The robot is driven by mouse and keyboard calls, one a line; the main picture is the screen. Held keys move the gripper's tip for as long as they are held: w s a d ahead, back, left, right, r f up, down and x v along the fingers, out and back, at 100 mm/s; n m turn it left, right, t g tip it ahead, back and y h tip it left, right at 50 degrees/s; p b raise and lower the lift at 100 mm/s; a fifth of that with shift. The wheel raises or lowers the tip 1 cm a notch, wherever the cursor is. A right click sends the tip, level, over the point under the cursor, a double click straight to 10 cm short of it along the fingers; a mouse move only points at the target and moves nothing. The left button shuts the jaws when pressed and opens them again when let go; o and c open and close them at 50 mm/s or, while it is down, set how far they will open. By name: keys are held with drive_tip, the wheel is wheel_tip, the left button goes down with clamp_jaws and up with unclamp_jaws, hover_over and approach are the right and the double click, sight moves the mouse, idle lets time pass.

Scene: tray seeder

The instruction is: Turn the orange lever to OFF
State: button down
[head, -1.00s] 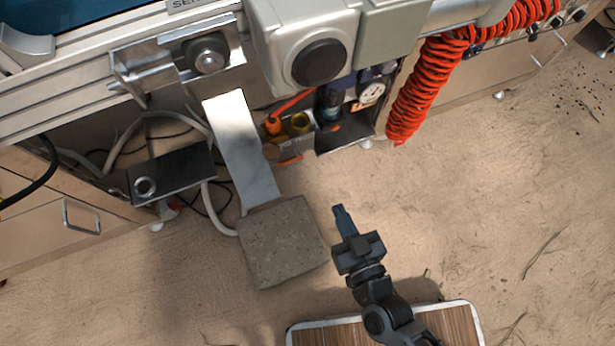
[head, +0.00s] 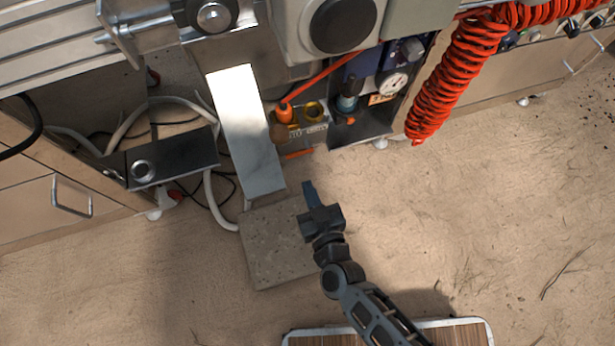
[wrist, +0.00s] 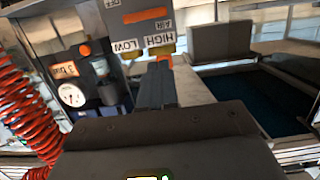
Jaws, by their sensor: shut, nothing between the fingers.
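An orange bar (wrist: 145,15), which looks like the lever, shows at the top of the wrist view between labels reading OFF and AIR. In the head view an orange bar (head: 297,154) sticks out below the labelled plate beside the grey metal leg. My gripper (head: 309,188) is shut and empty, above the stone block's right edge and apart from the bar in the picture. In the wrist view my gripper (wrist: 160,70) points up toward the HIGH and LOW labels, with the orange bar beyond its tips. The lever's exact setting is hard to read.
A stone block (head: 270,250) stands under the metal leg (head: 245,135). A coiled red hose (head: 455,85) hangs at the right, near a pressure gauge (head: 393,83). A grey housing (head: 335,25) overhangs the panel. The floor to the right is clear.

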drive_tip(key=w+a+f+b, duration=0.2)
drive_tip(key=w+f+b, duration=0.3)
drive_tip(key=w, duration=0.4)
drive_tip(key=shift+w+a+b, duration=0.4)
drive_tip(key=shift+b, duration=0.4)
